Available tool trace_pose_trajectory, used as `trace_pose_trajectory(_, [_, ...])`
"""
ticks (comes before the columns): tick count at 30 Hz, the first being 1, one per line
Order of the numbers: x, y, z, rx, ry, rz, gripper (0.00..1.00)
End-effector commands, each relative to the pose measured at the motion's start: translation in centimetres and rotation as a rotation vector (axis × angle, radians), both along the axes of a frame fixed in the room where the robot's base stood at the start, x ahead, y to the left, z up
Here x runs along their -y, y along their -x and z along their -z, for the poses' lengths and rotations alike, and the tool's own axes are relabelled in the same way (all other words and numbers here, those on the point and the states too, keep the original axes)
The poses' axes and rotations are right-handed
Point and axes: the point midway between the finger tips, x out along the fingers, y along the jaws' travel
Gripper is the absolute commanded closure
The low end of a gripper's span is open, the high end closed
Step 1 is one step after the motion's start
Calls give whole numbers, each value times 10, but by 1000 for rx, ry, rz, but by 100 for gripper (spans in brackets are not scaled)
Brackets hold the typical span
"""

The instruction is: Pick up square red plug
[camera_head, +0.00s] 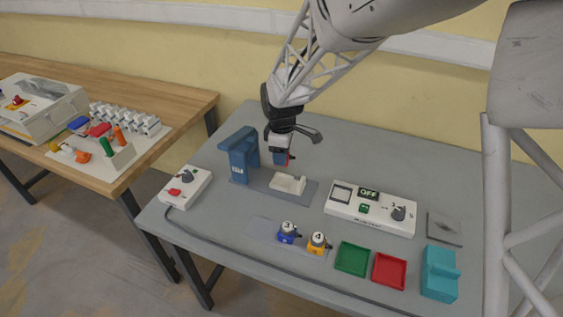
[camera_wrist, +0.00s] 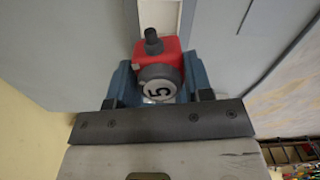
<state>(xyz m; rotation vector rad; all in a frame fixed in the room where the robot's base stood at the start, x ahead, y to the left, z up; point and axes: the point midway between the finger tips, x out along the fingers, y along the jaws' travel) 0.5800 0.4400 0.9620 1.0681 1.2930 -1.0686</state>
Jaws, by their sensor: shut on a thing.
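The square red plug (camera_wrist: 172,50) sits between the blue fingers of my gripper (camera_wrist: 158,82) in the wrist view. It has a dark knob and a round grey end marked 5. My gripper is shut on it. In the head view my gripper (camera_head: 281,158) is above the grey table, just right of the blue upright stand and over the white block.

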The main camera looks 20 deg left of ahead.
Motion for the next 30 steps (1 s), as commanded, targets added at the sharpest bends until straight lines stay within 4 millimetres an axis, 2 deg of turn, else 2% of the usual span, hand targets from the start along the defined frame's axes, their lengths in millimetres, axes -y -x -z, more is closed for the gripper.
trace_pose_trajectory(6, [0, 0, -11, 1, 0, 0, 81])
trace_pose_trajectory(24, [0, 0, -12, 1, 0, 1, 81])
trace_pose_trajectory(30, [8, 3, -11, 1, -1, 42, 81])
